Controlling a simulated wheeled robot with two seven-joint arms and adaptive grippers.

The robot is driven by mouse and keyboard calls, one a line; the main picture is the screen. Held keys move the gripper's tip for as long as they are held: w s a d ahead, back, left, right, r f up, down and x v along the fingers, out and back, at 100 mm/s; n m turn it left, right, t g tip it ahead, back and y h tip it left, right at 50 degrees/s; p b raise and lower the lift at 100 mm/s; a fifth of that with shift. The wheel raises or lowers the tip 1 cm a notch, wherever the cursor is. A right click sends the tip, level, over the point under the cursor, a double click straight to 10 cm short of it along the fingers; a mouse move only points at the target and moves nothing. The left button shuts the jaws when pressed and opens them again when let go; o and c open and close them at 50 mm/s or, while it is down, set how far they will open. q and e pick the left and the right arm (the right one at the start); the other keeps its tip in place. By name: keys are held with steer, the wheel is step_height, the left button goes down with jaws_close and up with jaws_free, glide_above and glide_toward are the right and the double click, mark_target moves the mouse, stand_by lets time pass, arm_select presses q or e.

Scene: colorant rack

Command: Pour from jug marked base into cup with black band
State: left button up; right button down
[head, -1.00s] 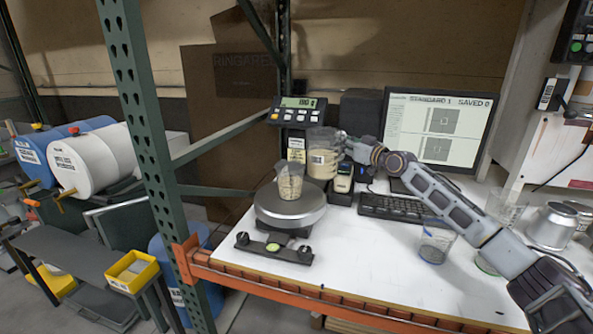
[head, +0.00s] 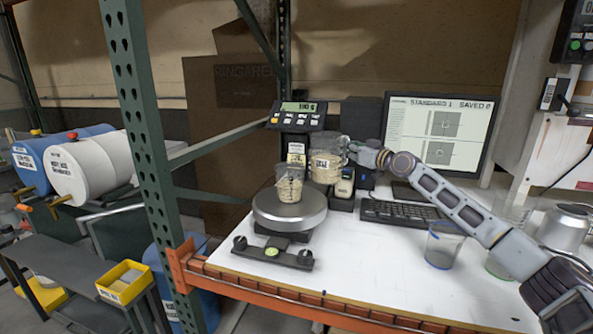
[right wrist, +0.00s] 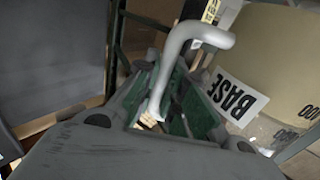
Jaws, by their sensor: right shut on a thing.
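The clear jug marked BASE (head: 325,162) holds cream liquid and is near upright, just behind and right of the scale. My right gripper (head: 353,152) is shut on its handle. In the right wrist view the pale handle (right wrist: 200,34) passes between my fingers (right wrist: 172,108), beside the BASE label (right wrist: 238,102). A clear cup (head: 289,186) with cream liquid in its lower part stands on the round scale pan (head: 289,212). Its band colour is too small to tell. No stream shows between jug and cup. My left gripper is out of view.
The scale display (head: 298,107) reads about 110 g. A blue-banded cup (head: 443,246) and a green-banded cup (head: 497,266) stand near my right arm. The keyboard (head: 397,214) and monitor (head: 438,133) are behind. A green rack post (head: 143,120) rises at the left.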

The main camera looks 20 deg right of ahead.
steer(key=shift+r, duration=0.25)
